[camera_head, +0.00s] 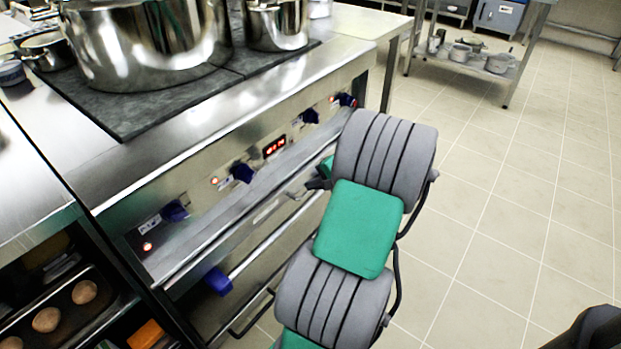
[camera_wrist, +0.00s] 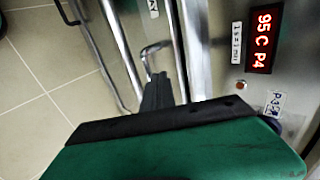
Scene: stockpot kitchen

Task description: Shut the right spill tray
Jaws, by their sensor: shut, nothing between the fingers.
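My gripper (camera_head: 318,184) is at the front of the steel stove (camera_head: 190,150), below the knob panel, with its dark fingers pointing at the stove. In the wrist view the fingers (camera_wrist: 158,80) are closed together and empty. A small bent metal handle (camera_wrist: 152,50) lies just beyond their tips; I cannot tell whether they touch it. A narrow steel ledge (camera_head: 225,222) runs along the front under the knobs. The right spill tray's outline is not clear, and my arm covers part of the right front. I cannot tell how far out it stands.
Blue knobs (camera_head: 243,172) and a red display (camera_head: 274,147) are above the ledge. A long bar handle (camera_head: 282,232) is below it. Large pots (camera_head: 150,45) stand on the stove top. A shelf with buns (camera_head: 46,319) is at the lower left. Tiled floor (camera_head: 500,220) is clear to the right.

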